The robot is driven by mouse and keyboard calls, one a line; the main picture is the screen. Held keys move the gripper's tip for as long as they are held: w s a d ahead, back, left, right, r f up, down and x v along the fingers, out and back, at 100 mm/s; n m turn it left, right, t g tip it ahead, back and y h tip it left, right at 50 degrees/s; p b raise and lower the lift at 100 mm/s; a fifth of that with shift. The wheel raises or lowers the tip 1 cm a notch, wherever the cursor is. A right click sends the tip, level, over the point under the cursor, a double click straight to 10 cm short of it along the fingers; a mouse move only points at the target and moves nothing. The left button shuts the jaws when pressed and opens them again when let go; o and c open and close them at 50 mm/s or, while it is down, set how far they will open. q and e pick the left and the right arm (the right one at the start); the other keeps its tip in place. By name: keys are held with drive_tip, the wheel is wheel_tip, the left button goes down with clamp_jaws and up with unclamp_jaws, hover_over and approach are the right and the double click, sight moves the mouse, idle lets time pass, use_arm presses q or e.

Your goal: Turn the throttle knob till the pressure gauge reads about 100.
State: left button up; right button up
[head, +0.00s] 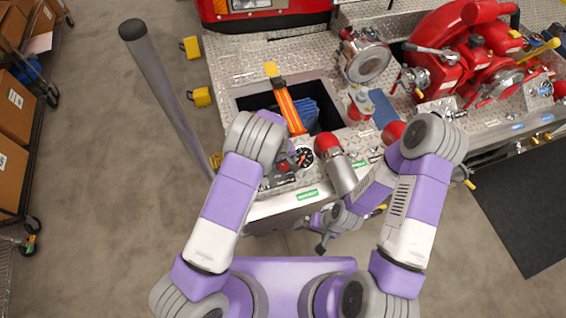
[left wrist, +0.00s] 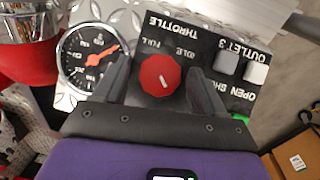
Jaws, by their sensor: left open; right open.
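The red throttle knob (left wrist: 160,75) sits on a black panel (left wrist: 188,42) marked THROTTLE, IDLE and FULL, upside down in the left wrist view. Its white mark points down and slightly right there. My left gripper (left wrist: 160,70) is open with one finger on each side of the knob; contact is unclear. In the head view my left gripper (head: 280,166) largely covers the knob. The pressure gauge (left wrist: 88,58) is beside the panel, with an orange needle pointing up-right; I cannot read its value surely. It also shows in the head view (head: 304,157). My right gripper (head: 323,243) is open and empty.
A red and silver cylinder (head: 336,165) stands right of the gauge. An open bin (head: 240,99) in the diamond-plate deck lies beyond. Red pump fittings (head: 480,50) fill the right side. Switches (left wrist: 242,66) labelled OUTLET 3 sit beside the knob.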

use_arm(q)
drive_tip(key=c, duration=1.1)
drive_tip(key=shift+o, duration=0.2)
drive_tip(key=m, duration=0.1)
drive_tip(key=m+y+b, duration=0.1)
drive_tip(key=shift+w+d+f+m+g+y, duration=0.1)
drive_tip(key=shift+d+m+g+y, duration=0.1)
drive_tip(key=shift+m+g+y, duration=0.15)
drive_tip(key=shift+m+y+b, duration=0.4)
drive_tip(key=shift+m+y, duration=0.05)
drive_tip(key=shift+m, duration=0.3)
drive_tip(key=o, duration=1.1)
drive_tip(key=shift+c, duration=0.2)
drive_tip(key=shift+r, duration=0.25)
